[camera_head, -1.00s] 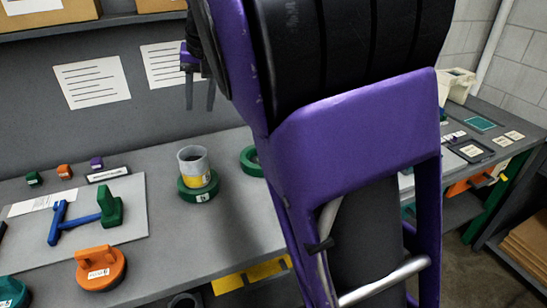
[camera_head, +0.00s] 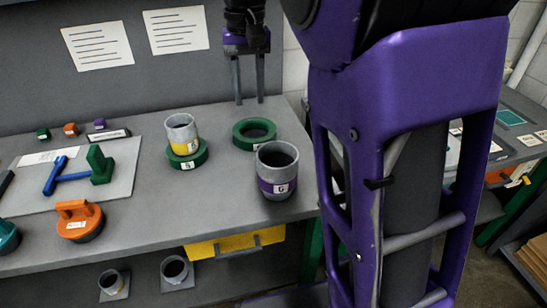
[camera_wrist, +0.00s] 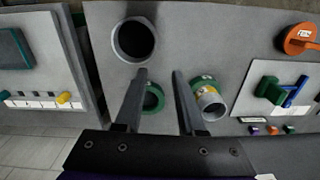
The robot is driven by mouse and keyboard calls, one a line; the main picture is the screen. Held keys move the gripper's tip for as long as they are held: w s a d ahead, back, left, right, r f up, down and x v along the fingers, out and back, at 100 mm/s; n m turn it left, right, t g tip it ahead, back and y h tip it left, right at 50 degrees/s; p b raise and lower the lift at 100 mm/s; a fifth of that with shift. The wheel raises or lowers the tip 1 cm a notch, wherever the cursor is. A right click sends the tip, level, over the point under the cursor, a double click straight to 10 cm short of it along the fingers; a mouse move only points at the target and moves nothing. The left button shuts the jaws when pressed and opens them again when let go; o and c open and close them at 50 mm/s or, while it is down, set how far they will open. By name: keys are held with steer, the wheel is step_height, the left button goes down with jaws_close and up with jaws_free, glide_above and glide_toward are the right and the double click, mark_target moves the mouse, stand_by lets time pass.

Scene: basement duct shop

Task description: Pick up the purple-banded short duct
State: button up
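The purple-banded short duct (camera_head: 277,188) is a grey open cylinder standing upright near the front right edge of the bench. Its purple band carries a white label. In the wrist view the grey duct's round mouth (camera_wrist: 135,40) shows at the top, beyond my fingertips, with its band not visible. My gripper (camera_head: 250,101) hangs with its fingers pointing down, behind and above the duct. In the wrist view the fingers (camera_wrist: 160,73) are apart with nothing held between them, and the duct lies ahead of the left finger.
An orange-handled round tool (camera_head: 79,220) and a tool board (camera_head: 118,180) lie left. A yellow drawer (camera_head: 236,242) is under the bench.

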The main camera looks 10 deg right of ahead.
steer(key=b, duration=0.2)
glide_above(258, 156)
step_height(258, 156, down, 12)
step_height(258, 156, down, 6)
steer(key=shift+r+b, duration=0.25)
steer(key=shift+b, duration=0.6)
jaws_close()
steer(key=shift+r, duration=0.1)
stand_by(0.7)
